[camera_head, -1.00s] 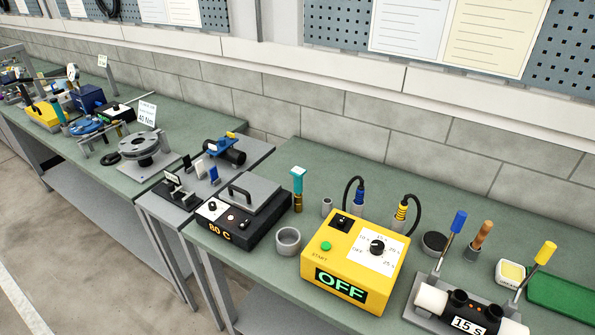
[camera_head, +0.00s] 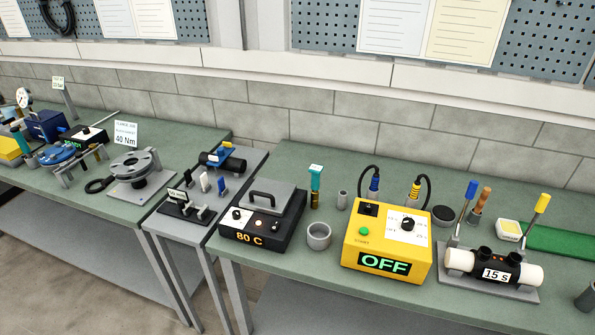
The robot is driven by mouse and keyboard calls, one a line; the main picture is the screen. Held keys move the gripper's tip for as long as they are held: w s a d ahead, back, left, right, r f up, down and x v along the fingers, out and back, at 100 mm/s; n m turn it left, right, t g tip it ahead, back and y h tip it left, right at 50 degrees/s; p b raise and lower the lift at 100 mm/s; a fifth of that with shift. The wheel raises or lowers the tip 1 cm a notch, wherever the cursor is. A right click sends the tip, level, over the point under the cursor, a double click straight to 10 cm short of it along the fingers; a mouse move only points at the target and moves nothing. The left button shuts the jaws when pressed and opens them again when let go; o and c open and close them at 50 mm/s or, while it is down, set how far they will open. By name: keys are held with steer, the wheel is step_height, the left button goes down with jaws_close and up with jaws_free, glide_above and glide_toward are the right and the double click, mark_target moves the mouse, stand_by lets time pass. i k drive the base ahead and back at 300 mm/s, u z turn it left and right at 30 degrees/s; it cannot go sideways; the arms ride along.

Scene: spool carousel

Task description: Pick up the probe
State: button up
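No thing in view is labelled as a probe, so I cannot tell for certain which one it is. A teal-handled tool (camera_head: 316,180) with a pale top and a dark amber lower part stands upright beside the black 80 C heater box (camera_head: 255,229). Blue (camera_head: 375,184) and yellow (camera_head: 415,190) cabled connectors stand upright behind the yellow box (camera_head: 385,241), which reads OFF. My gripper is not in view.
A grey cup (camera_head: 318,236) stands between heater and yellow box. A black and white pipe clamp (camera_head: 497,266) with levers is at the right. A green mat (camera_head: 562,241) lies behind it. The left bench (camera_head: 150,209) holds a flange fixture (camera_head: 137,170). Bench front edges are clear.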

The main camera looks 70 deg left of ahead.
mark_target(316, 169)
steer(key=z, duration=0.2)
steer(key=k, duration=0.45)
steer(key=u, duration=2.45)
steer(key=i, duration=1)
steer(key=u, duration=0.05)
